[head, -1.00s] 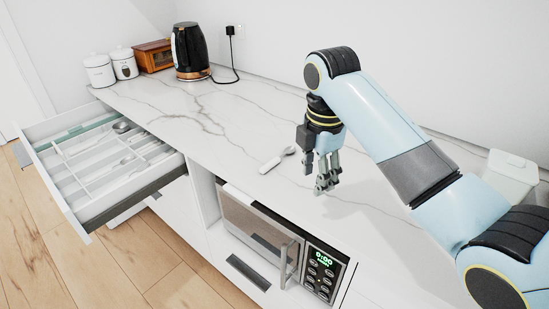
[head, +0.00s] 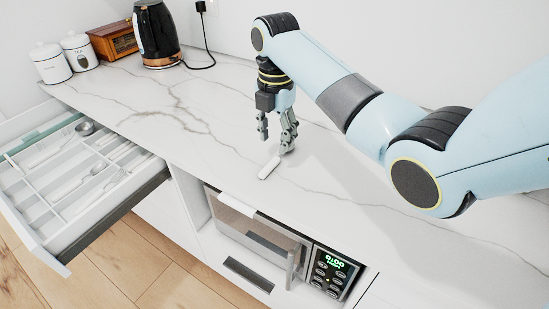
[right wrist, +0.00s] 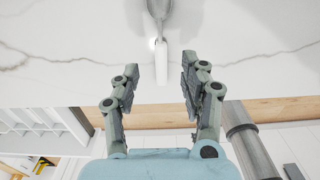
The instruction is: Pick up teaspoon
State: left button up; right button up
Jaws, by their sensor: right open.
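The teaspoon (head: 268,169) lies on the white marble counter (head: 190,120), near its front edge. Its pale handle points toward the front; its bowl is hidden behind my right gripper's fingers in the head view. My right gripper (head: 276,143) points down above the spoon, open and empty. In the right wrist view the teaspoon (right wrist: 161,56) lies in line with the gap between the open fingers (right wrist: 160,72), with its grey bowl at the top edge and its handle end just beyond the fingertips. My left gripper is out of view.
An open drawer (head: 75,238) with a cutlery tray juts out at the left. A microwave (head: 245,228) sits below the counter. A black kettle (head: 157,35), a wooden box (head: 112,42) and two white canisters (head: 50,63) stand at the back left. The counter's middle is clear.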

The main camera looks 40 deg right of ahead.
aim_at(277, 157)
jog(key=shift+f, duration=0.35)
jog(key=f, duration=0.5)
jog(key=shift+d+p, duration=0.3)
jog(key=shift+d, duration=0.05)
jog(key=shift+w, duration=0.1)
jog(key=c, duration=0.4)
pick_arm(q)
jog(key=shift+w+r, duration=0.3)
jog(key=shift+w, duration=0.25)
pick_arm(e)
grip_shut()
